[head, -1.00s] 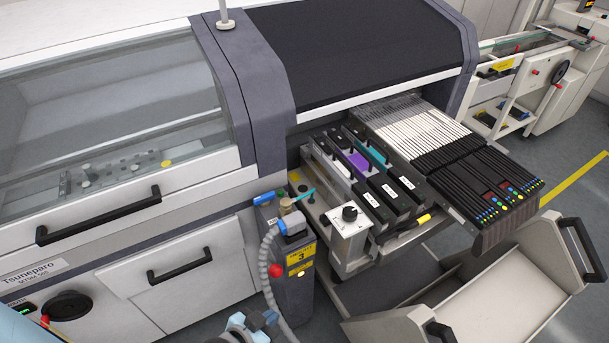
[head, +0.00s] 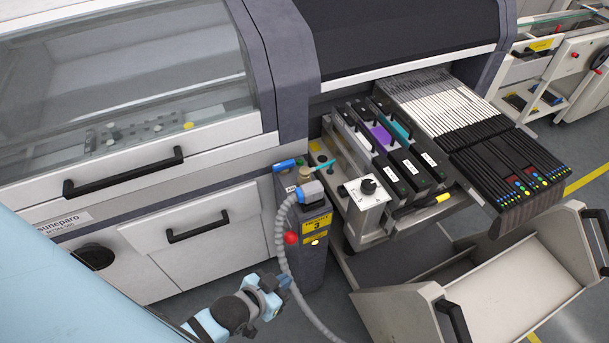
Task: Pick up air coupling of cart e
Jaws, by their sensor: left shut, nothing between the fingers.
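The air coupling (head: 312,191), a light grey and blue connector, sits at the front of the top of a dark grey post (head: 313,240) with a yellow label reading 3. A grey corrugated hose (head: 281,240) runs from it down to the floor. My left gripper (head: 284,284), light blue and dark grey, is shut and empty. In the picture it is below the coupling, near the hose and the post's foot. I cannot tell whether it touches the hose. My right gripper is not in view. No letter marking cart e is readable.
The feeder trolley (head: 362,208) with black feeders stands right of the post. A beige open bin (head: 480,295) is at the lower right. The white machine (head: 150,225) with black handles fills the left.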

